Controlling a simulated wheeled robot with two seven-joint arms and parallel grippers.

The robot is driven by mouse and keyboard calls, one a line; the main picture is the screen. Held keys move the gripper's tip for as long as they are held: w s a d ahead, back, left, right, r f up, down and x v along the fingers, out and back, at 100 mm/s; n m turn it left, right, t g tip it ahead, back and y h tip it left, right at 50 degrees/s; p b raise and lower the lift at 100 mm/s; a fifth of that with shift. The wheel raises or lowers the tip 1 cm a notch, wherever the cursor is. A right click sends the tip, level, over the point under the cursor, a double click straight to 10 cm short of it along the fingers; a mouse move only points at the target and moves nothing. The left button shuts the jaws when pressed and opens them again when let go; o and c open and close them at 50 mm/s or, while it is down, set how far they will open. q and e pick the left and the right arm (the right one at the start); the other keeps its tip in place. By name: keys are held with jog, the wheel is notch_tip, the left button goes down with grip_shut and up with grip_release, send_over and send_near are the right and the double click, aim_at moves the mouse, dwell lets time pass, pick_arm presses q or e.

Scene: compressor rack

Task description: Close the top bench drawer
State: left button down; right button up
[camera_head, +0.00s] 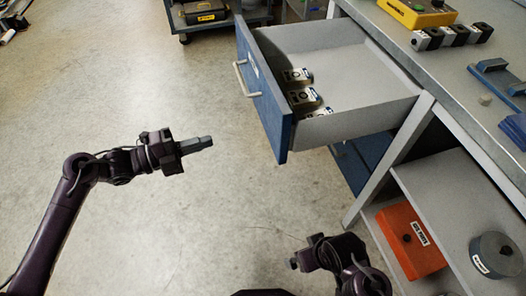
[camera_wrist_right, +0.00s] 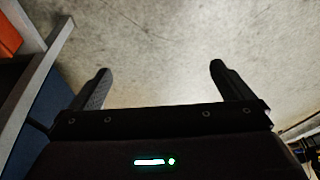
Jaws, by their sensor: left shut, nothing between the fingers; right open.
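The top bench drawer (camera_head: 345,70) is pulled well out of the bench in the head view. It has a blue front (camera_head: 262,85) with a pale bar handle (camera_head: 244,80) and holds several small metal blocks (camera_head: 305,97). My left gripper (camera_head: 208,141) is shut and empty, over the floor to the left of the drawer front and apart from it. My right gripper (camera_head: 302,262) is low in the head view, below the drawer. In the right wrist view its two fingers (camera_wrist_right: 160,85) are spread, with only floor between them.
The bench top (camera_head: 470,80) carries a yellow box (camera_head: 418,12) and blue parts (camera_head: 495,75). The lower shelf (camera_head: 440,190) holds a grey round part (camera_head: 497,255); an orange box (camera_head: 410,240) sits below. A cart (camera_head: 225,20) stands behind. The floor left of the drawer is clear.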

pick_arm(q)
jog(key=s+r+m+g, duration=0.1)
jog(key=s+m, duration=0.1)
send_near(273, 130)
jog(key=shift+h, duration=0.3)
jog(key=x, duration=0.6)
jog(key=shift+d, duration=0.4)
pick_arm(e)
jog(key=shift+r, duration=0.7)
pick_arm(q)
jog(key=shift+b, duration=0.3)
